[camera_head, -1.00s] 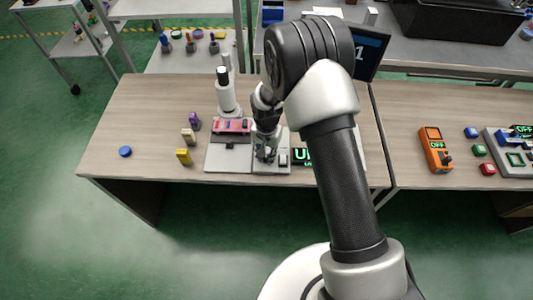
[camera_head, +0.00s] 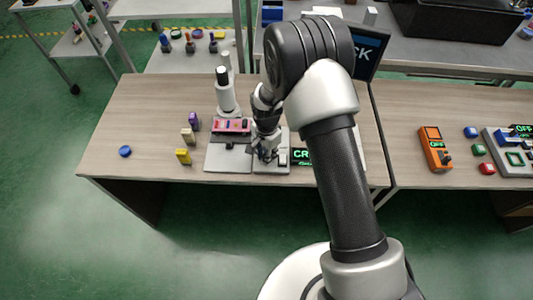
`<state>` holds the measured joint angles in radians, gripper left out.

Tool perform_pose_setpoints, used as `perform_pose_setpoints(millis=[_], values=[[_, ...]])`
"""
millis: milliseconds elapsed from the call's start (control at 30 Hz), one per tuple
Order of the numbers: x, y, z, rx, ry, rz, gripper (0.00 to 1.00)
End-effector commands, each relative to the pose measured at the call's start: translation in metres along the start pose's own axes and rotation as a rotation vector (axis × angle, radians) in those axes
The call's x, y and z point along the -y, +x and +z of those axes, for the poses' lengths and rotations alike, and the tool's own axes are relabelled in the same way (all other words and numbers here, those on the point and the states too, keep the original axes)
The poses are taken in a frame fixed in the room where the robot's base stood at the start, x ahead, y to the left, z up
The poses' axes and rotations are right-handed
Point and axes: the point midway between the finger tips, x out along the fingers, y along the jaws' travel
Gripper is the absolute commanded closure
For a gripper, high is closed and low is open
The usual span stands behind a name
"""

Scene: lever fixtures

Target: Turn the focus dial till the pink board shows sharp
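The pink board (camera_head: 229,126) lies under the white microscope-like column (camera_head: 227,100) on a grey base (camera_head: 227,160). My gripper (camera_head: 266,157) points down over the grey fixture plate (camera_head: 272,168) just right of that base. The focus dial is not visible; my gripper covers the middle of the plate. I cannot tell whether the fingers are open or shut on something. A small display (camera_head: 303,157) right of the plate shows green letters starting "CR", the rest hidden by my arm. The screen behind (camera_head: 371,52) shows a letter "K", partly covered by my arm.
The left table area is mostly clear.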

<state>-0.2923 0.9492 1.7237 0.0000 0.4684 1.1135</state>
Motion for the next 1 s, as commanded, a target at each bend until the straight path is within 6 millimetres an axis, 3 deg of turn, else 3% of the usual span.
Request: perform_pose_setpoints(millis=[200,233,500,833,1000], values=[[-0.001,0.000,0.000,0.001,-0.001,0.001,1.00],[-0.001,0.000,0.000,0.001,-0.001,0.001,0.78],[0.000,0.000,0.000,0.000,-0.001,0.001,0.60],[0.000,-0.002,0.000,0.000,-0.001,0.000,0.60],[0.001,-0.021,-0.001,-0.002,-0.001,-0.003,0.60]])
